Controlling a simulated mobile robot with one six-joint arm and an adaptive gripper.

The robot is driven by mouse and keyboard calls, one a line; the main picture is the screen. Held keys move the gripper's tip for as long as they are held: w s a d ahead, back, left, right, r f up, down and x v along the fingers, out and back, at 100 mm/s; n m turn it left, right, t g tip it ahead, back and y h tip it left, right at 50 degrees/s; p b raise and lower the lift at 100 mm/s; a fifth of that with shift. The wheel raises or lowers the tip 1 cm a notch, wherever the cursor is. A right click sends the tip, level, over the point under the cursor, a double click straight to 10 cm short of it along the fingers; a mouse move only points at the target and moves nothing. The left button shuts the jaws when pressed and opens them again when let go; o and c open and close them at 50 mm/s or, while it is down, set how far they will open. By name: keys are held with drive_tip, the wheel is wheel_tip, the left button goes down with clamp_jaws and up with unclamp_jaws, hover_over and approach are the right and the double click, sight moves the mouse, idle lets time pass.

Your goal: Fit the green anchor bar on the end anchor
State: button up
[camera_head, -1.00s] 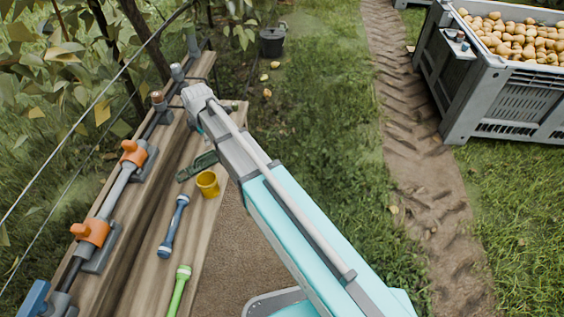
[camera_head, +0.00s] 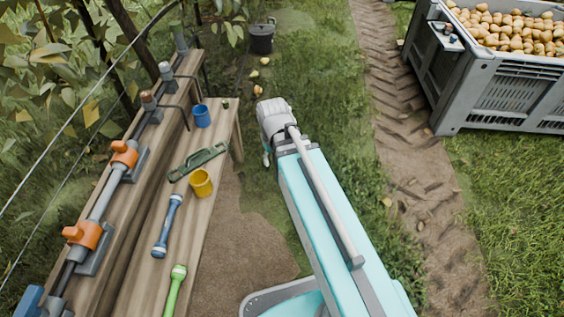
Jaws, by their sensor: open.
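A bright green bar (camera_head: 175,291) with a lighter green end lies on the lower wooden plank at the front, cut off by the bottom edge. The upper plank carries a rail of fittings with upright posts, such as a brown-topped post (camera_head: 149,102) and a grey post (camera_head: 167,73). I cannot tell which fitting is the end anchor. My gripper (camera_head: 266,159) shows only as a small part below my wrist, to the right of the planks over the grass. It is open, apart from the bar, and nothing shows in it; its fingertips are mostly hidden.
The lower plank also holds a blue bar (camera_head: 167,226), a yellow cup (camera_head: 200,183), a dark green tool (camera_head: 198,161) and a blue cup (camera_head: 202,116). Orange clamps (camera_head: 84,234) sit on the rail. A wire crosses above. A crate (camera_head: 507,96) of pears stands at right.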

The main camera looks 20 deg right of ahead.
drive_tip(key=shift+s+d+m, duration=0.95)
drive_tip(key=shift+s+m, duration=0.25)
drive_tip(key=shift+s, duration=0.05)
drive_tip(key=o, duration=0.7)
drive_tip(key=shift+w, duration=0.1)
drive_tip(key=shift+c, duration=0.2)
drive_tip(key=m+b, duration=0.7)
drive_tip(key=m, duration=0.5)
hover_over(206, 149)
wheel_tip(206, 149, down, 6)
drive_tip(key=shift+f, duration=0.25)
drive_tip(key=shift+w+a+m, duration=0.1)
drive_tip(key=shift+a+m, duration=0.4)
drive_tip(key=shift+a, duration=0.1)
drive_tip(key=shift+f, duration=0.1)
drive_tip(key=shift+f+b, duration=1)
drive_tip(key=shift+f, duration=0.15)
